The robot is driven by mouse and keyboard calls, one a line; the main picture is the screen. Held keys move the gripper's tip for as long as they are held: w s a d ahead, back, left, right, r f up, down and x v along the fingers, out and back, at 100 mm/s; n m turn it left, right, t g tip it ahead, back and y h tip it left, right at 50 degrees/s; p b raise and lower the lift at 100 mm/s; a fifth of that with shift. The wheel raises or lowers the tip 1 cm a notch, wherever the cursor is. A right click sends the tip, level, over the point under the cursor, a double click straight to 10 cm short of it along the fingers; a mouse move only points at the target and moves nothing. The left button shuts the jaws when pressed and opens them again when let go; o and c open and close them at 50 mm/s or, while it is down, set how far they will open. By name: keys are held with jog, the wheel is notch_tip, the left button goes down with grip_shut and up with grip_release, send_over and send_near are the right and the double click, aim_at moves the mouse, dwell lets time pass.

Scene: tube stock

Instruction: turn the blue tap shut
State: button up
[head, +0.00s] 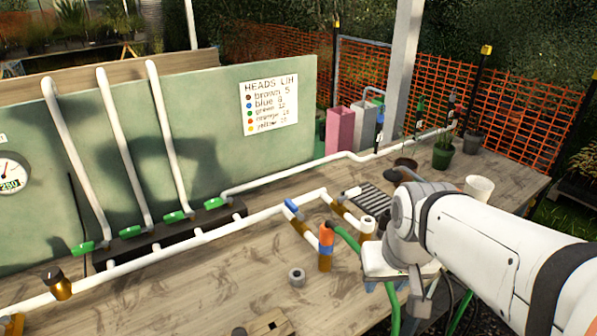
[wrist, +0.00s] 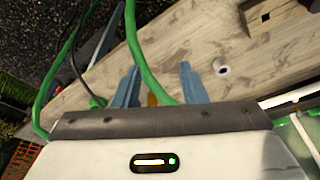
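The blue tap (head: 291,206) is a small blue handle on the white pipe, left of centre on the bench in the head view. Its handle looks roughly in line with the short branch pipe below it. My gripper (wrist: 160,82) shows in the wrist view with its two blue-grey fingers apart and nothing clearly held between them. A green hose passes by the fingers. The blue tap cannot be made out in the wrist view.
An orange-and-blue cylinder (head: 326,247) with a green hose (head: 346,238) stands between the tap and my arm. A grey ring (head: 296,277) lies in front. Several green taps (head: 174,216) line the pipes at left. A dark grate (head: 373,199) and a white pot (head: 479,187) are behind.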

aim_at(291, 202)
jog(key=w+a+r+n, duration=0.1)
jog(key=w+a, duration=0.1)
jog(key=w, duration=0.3)
jog(key=w+a+n+p, duration=0.1)
jog(key=w+a, duration=0.1)
jog(key=w, duration=0.4)
jog(key=w+a+r+n+y, duration=0.1)
jog(key=w+a, duration=0.2)
jog(key=w, duration=0.3)
jog(key=shift+a+r, duration=0.1)
jog(key=shift+r, duration=0.2)
jog(key=w+a+f+n, duration=0.1)
jog(key=w+a, duration=0.1)
jog(key=w, duration=0.2)
jog(key=w+a+f+n+p, duration=0.1)
jog(key=w+a, duration=0.2)
jog(key=w, duration=0.1)
jog(key=w+a+f+n+y, duration=0.1)
jog(key=w+a, duration=0.2)
jog(key=w, duration=0.1)
jog(key=shift+w+a+t, duration=0.2)
jog(key=shift+a+t, duration=0.05)
jog(key=shift+t, duration=0.15)
jog(key=x, duration=0.2)
jog(key=p+x, duration=0.1)
jog(key=x, duration=0.5)
jog(key=shift+w+a, duration=0.35)
grip_shut()
jog(key=shift+d, duration=0.1)
